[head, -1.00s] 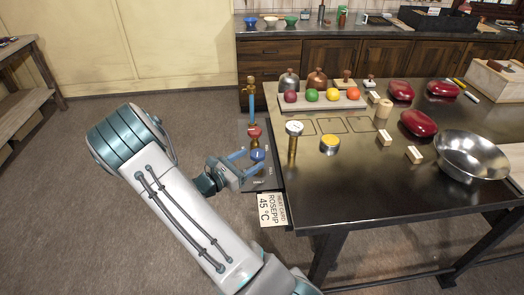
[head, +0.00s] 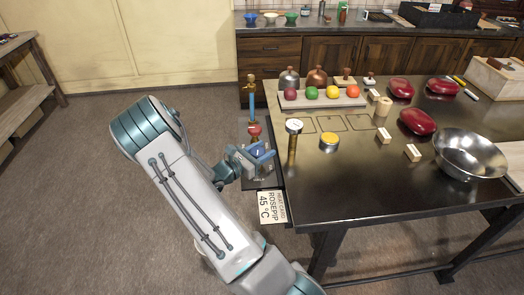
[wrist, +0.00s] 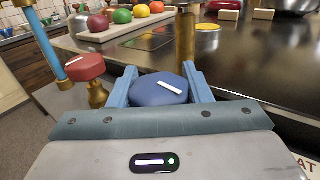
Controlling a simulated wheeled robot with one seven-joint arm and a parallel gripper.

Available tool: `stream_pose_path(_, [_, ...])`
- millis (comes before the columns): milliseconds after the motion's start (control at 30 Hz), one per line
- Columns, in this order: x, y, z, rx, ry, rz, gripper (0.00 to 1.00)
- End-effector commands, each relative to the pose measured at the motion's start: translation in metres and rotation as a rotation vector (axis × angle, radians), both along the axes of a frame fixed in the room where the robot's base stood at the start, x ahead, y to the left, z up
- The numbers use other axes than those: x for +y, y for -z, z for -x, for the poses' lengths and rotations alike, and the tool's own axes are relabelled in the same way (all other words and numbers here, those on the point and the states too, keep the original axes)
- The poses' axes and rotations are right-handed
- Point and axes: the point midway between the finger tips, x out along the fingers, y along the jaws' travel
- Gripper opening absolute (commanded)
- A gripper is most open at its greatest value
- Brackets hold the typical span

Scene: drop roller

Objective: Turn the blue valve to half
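The blue valve (wrist: 158,90) is a rounded knob with a white mark on top, in the middle of the wrist view. The mark runs slantwise, from upper left to lower right. My gripper (wrist: 160,88) has one blue finger on each side of the valve, and the fingers look spread around it. I cannot tell whether they touch it. In the head view my gripper (head: 258,154) is at the table's left edge and mostly hides the valve. The red valve (head: 254,130) is just behind, and it shows at the left in the wrist view (wrist: 85,67).
A brass post with a gauge (head: 293,128) stands right of my gripper. A blue pipe with a brass top (head: 251,100) rises behind the red valve. A card reading "ROSEPIP 45 °C" (head: 270,207) hangs below. The table (head: 350,190) holds fruit, red lidded dishes and a metal bowl (head: 468,155).

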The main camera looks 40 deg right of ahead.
Motion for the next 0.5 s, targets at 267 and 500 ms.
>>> stream_pose_path(267, [0.0004, 0.0014, -0.0011, 0.003, -0.095, 0.002, 0.22])
stream_pose_path(500, [0.001, 0.0002, -0.0031, 0.001, -0.161, 0.0, 0.22])
